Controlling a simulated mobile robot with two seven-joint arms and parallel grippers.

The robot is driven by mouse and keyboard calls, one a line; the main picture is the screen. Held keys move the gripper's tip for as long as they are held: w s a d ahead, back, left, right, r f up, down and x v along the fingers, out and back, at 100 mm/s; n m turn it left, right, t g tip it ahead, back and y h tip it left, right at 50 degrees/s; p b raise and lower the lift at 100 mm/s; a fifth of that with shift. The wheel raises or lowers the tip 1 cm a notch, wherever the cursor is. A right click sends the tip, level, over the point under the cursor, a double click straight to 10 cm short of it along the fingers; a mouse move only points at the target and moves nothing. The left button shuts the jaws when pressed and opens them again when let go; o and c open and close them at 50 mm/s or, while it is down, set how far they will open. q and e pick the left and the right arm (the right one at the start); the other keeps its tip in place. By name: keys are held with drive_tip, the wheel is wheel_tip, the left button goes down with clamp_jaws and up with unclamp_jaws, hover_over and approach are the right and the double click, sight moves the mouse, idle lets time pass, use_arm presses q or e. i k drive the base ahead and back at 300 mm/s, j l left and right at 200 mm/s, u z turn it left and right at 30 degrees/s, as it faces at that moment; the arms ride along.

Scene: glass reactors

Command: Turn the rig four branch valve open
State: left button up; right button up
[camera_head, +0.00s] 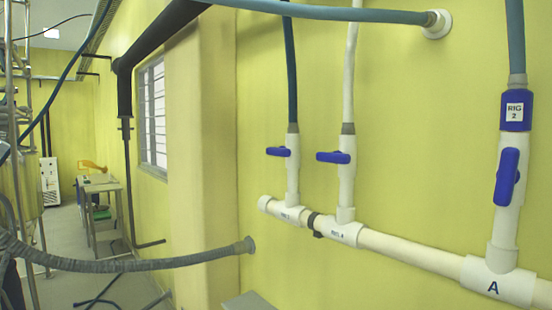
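Three branch valves with blue handles sit on white vertical pipes on the yellow wall. The middle valve's handle (333,157) lies crosswise to its pipe. The tee (337,233) below it has a small label that seems to read "RIG 4", but it is too small to be sure. The left valve's handle (278,151) also lies crosswise, and its tee (290,213) has a label I cannot read. The right valve's handle (507,177) lies along its pipe, under a blue block (515,110) marked "RIG 2". Neither gripper is in view.
A white horizontal pipe (408,250) joins the tees, and the right tee (497,286) is marked "A". A grey hose (130,265) crosses the lower left to a wall fitting. A steel frame stands far left. A table (100,185) stands farther back.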

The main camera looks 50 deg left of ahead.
sight(337, 157)
drive_tip(key=u, duration=1.2)
